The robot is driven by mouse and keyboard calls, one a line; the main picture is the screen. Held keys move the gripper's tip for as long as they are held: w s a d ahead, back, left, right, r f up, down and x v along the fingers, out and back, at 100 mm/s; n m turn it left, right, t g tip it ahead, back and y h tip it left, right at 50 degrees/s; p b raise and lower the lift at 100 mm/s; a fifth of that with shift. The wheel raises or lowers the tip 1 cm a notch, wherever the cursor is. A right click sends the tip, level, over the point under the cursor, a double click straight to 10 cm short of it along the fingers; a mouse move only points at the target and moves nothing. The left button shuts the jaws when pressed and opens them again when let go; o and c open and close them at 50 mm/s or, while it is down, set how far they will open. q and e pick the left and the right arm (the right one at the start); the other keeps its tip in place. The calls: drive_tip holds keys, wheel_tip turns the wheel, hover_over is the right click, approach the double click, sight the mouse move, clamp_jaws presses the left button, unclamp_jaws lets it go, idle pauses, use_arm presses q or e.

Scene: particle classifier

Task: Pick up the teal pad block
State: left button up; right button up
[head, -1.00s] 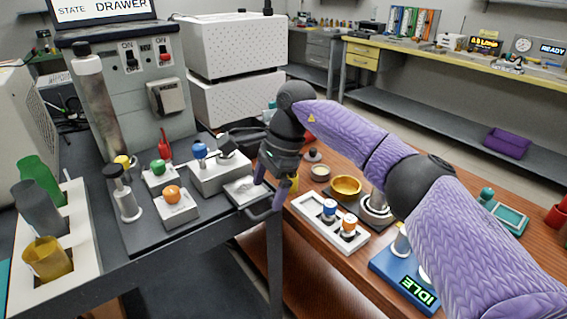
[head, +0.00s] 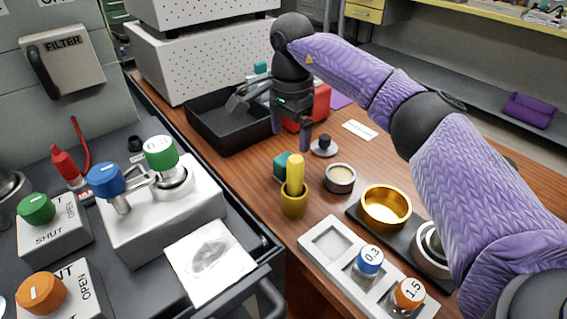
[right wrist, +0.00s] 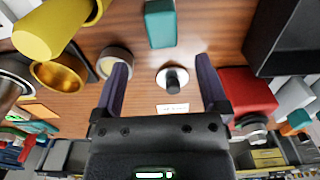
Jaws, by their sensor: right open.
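The teal pad block (head: 281,166) stands on the wooden table, partly hidden behind a yellow pestle (head: 295,172) in a small yellow mortar (head: 293,204). In the right wrist view the teal pad block (right wrist: 160,24) is at the top centre, beyond the fingertips. My right gripper (head: 291,140) is above the table, near the block and apart from it. In the right wrist view my right gripper (right wrist: 162,62) has its fingers spread, with nothing held between them. My left gripper is not in view.
A knobbed grey disc (head: 324,146) lies near the right gripper. A red box (head: 318,108) and black tray (head: 212,132) are behind it. A grey cup (head: 340,178), brass bowl (head: 386,207) and white rack (head: 335,262) are nearer. A grey bench (head: 140,262) with knobs is left.

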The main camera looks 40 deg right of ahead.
sight(286, 158)
drive_tip(key=f+b, duration=0.1)
drive_tip(key=f, duration=0.2)
drive_tip(key=f+b, duration=0.3)
drive_tip(key=f, duration=0.2)
drive_tip(key=shift+w+a+f+b, duration=0.15)
drive_tip(key=shift+a+f+b, duration=0.2)
drive_tip(key=shift+a+b, duration=0.05)
drive_tip(key=shift+r, duration=0.2)
drive_tip(key=shift+c, duration=0.6)
drive_tip(key=c, duration=1)
clamp_jaws()
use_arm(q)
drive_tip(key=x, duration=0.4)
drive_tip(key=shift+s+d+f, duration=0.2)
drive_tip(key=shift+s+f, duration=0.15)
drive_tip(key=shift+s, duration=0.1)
